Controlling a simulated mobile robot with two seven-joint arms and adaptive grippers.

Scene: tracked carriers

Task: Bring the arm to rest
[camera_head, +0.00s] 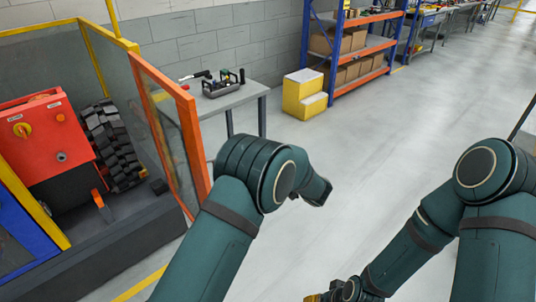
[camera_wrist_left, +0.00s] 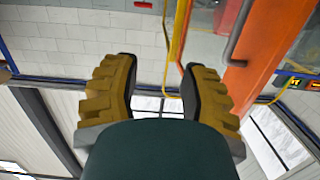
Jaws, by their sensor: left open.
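My left arm (camera_head: 232,205) reaches up from the bottom of the head view and bends at the elbow near the middle. Its forearm is foreshortened, and I cannot make out its fingers there. In the left wrist view my left gripper (camera_wrist_left: 160,72) is open, its two yellow-and-black fingers wide apart with nothing between them. My right arm (camera_head: 415,240) bends down on the right side. Only a yellowish bit of my right gripper (camera_head: 313,298) shows at the bottom edge, so its opening is hidden.
An orange-framed door (camera_head: 192,150) of a fenced cell stands left of my left arm. Inside is a red control box (camera_head: 42,140) beside a dark track (camera_head: 112,145). The floor between the arms is clear.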

